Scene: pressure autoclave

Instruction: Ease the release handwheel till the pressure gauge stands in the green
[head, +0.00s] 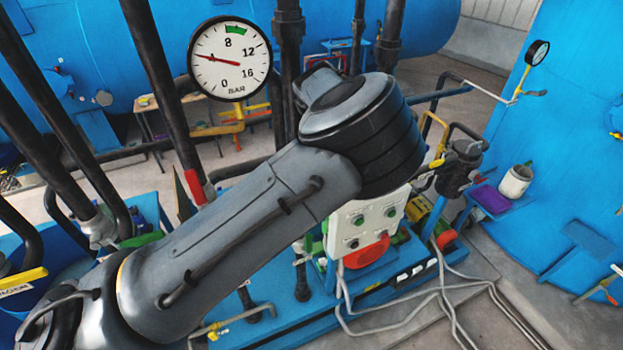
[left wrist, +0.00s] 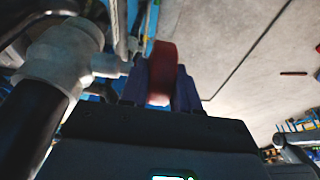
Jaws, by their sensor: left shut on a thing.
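The pressure gauge (head: 230,58), a round white dial in BAR, faces me in the head view. Its red needle points left, well short of the green band (head: 235,29) at the top near 8. In the left wrist view my left gripper (left wrist: 161,85) is shut on a red piece (left wrist: 162,62), which I take to be the release handwheel, seen nearly edge-on and blurred. The wheel's full shape does not show. In the head view my left arm crosses the middle and hides its gripper. My right gripper is not in view.
A grey pipe fitting (left wrist: 65,50) stands close left of the gripper in the left wrist view; bare floor (left wrist: 225,50) lies to the right. In the head view, dark vertical pipes (head: 155,80), a control panel (head: 365,222) and a large blue vessel (head: 560,150) surround my arm.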

